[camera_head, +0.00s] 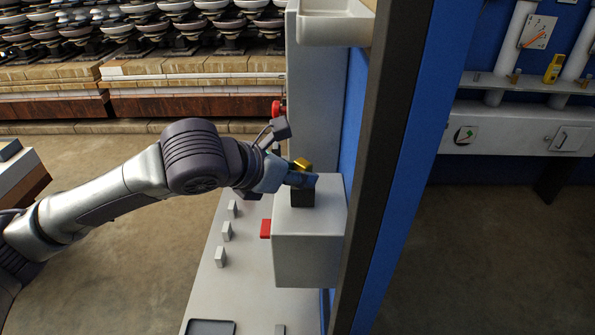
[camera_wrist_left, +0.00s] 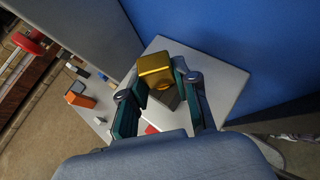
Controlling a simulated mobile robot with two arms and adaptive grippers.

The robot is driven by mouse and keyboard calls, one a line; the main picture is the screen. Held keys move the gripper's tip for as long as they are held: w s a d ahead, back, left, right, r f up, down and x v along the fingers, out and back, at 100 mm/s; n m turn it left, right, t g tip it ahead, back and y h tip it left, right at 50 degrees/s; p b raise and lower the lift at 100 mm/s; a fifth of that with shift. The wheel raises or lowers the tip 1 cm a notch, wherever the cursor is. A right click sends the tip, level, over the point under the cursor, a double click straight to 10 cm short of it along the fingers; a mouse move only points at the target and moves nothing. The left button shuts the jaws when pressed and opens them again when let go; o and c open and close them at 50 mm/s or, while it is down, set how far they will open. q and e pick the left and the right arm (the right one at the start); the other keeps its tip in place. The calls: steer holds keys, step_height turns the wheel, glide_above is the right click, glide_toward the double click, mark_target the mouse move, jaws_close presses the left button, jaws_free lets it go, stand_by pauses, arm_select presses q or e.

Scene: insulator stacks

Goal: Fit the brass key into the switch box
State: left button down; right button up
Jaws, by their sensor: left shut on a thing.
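The brass key (camera_head: 303,163) shows as a gold block at the tip of my left gripper (camera_head: 297,178), over the top of the grey switch box (camera_head: 308,247). A dark block (camera_head: 302,198) stands on the box top, right below the gripper. In the left wrist view the brass key (camera_wrist_left: 155,69) sits between the two fingers of my left gripper (camera_wrist_left: 158,82), which are shut on it. The dark block (camera_wrist_left: 168,99) shows just beneath the key; I cannot tell whether they touch or the key is inside it. My right gripper is in neither view.
A red tab (camera_head: 265,229) sticks out of the box's left side. A blue panel (camera_head: 408,170) stands close on the right. Small grey blocks (camera_head: 227,231) and a dark tray (camera_head: 210,327) are on the light bench (camera_head: 205,290). Insulator stacks (camera_head: 150,25) fill the back left.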

arm_select(q)
steer(key=shift+f, duration=0.2)
steer(key=c, duration=0.8)
jaws_free()
steer(key=shift+o, duration=0.2)
steer(key=shift+s, duration=0.1)
steer(key=shift+f, duration=0.1)
steer(key=v, duration=1.2)
steer(key=shift+r, duration=0.2)
steer(key=shift+d, duration=0.1)
